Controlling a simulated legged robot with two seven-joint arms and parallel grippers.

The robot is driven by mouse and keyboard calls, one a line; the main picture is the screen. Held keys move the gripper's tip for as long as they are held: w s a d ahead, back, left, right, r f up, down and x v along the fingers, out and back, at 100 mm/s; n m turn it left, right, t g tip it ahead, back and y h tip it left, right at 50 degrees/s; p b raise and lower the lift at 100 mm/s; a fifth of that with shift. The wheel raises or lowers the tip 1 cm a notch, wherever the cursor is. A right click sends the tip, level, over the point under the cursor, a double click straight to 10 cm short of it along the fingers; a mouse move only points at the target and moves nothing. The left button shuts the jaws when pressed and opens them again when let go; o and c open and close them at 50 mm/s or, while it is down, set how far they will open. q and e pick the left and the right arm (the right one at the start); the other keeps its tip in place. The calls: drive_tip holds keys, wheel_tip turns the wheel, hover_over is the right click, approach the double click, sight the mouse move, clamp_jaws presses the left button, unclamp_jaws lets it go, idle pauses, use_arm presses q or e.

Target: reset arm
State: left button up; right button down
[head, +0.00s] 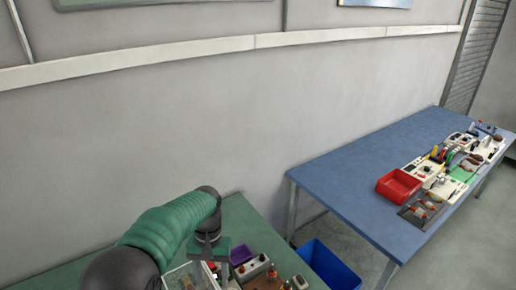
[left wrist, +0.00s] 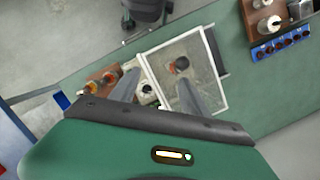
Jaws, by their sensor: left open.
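My left arm, in a green sleeve, reaches over the green table (head: 240,212) at the bottom of the head view. My left gripper (head: 214,266) points down over the table; in the left wrist view its two fingers (left wrist: 158,76) are spread apart with nothing held between them. A white-framed tray (left wrist: 215,70) lies under the fingers, with a dark round knob or part (left wrist: 181,65) on it. The right finger overlaps the tray in the picture; I cannot tell whether they touch. My right gripper is in neither view.
On the green table are a purple bin (head: 242,255), a white box with knobs (head: 252,268) and a blue strip of sockets (left wrist: 282,46). A blue bin (head: 330,268) stands beside it. A blue table (head: 345,180) at right bears a red bin (head: 397,187) and several devices.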

use_arm(q)
drive_tip(key=s+a+f+t, duration=0.1)
drive_tip(key=s+a+t, duration=0.15)
drive_tip(key=s, duration=0.55)
drive_tip(key=s+a+f+t, duration=0.15)
drive_tip(key=s+a, duration=0.25)
drive_tip(key=s, duration=0.4)
wheel_tip(320, 180, down, 10)
drive_tip(key=s+t+b, duration=0.1)
drive_tip(key=b, duration=0.9)
drive_tip(key=shift+s+a+r+n, duration=0.15)
drive_tip(key=shift+a+r+n, duration=0.15)
drive_tip(key=shift+n, duration=0.1)
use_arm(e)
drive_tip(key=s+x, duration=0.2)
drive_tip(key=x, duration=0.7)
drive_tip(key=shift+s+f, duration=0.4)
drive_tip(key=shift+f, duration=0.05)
use_arm(q)
drive_tip(key=shift+f, duration=0.1)
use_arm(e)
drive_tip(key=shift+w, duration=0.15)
